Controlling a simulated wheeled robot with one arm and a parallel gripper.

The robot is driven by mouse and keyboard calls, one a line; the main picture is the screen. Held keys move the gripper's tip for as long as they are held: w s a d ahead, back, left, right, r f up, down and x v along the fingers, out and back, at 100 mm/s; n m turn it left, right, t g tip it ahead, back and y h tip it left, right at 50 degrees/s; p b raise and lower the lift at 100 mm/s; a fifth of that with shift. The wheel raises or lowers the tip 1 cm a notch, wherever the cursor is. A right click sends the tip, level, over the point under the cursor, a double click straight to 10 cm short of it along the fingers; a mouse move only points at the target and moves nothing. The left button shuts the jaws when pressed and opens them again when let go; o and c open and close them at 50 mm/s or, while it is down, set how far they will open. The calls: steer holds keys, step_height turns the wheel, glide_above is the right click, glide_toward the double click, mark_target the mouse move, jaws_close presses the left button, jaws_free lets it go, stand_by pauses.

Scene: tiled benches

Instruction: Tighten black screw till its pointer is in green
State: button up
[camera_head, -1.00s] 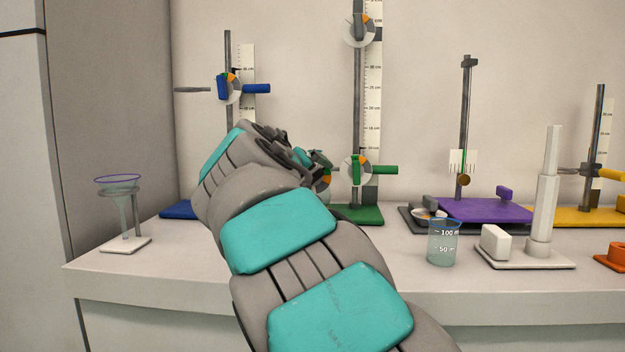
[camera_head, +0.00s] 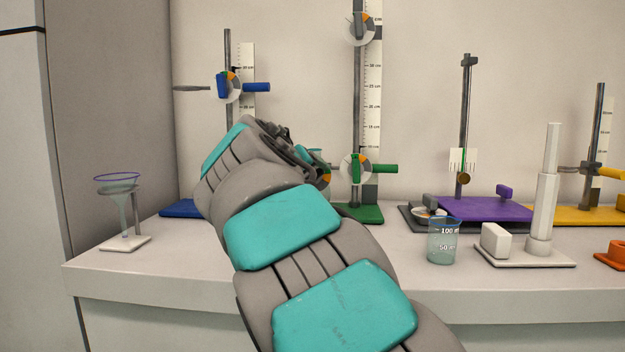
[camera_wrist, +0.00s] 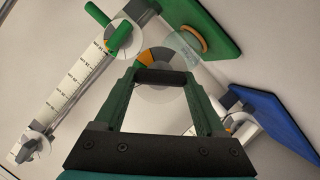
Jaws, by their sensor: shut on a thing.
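The black screw (camera_wrist: 161,76) shows in the wrist view as a dark bar across the front of a pale round dial (camera_wrist: 152,97). The dial has an orange sector (camera_wrist: 147,59) at its upper left and a dark grey part at its top. I see no green on it and cannot make out the pointer. My gripper (camera_wrist: 160,78) is shut on the black screw, one finger at each end of the bar. In the head view my arm hides the gripper and screw; part of a dial with orange (camera_head: 325,178) shows just past my wrist.
A green stand (camera_head: 358,213) with a ruler and a green-handled clamp (camera_head: 382,169) is close right of my wrist. A blue stand (camera_head: 180,209) is behind it. A funnel stand (camera_head: 125,243) is left; a beaker (camera_head: 443,243) is right. The bench front is clear.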

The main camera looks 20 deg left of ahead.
steer(key=shift+f+m+y+b, duration=0.2)
steer(key=shift+m+y+b, duration=0.1)
steer(key=shift+m+b, duration=0.3)
steer(key=shift+r+g, duration=0.15)
steer(key=shift+g, duration=0.15)
steer(key=shift+m+y+b, duration=0.3)
steer(key=shift+b, duration=0.15)
steer(key=o, duration=1.5)
steer(key=shift+s+r, duration=0.1)
steer(key=shift+s, duration=0.05)
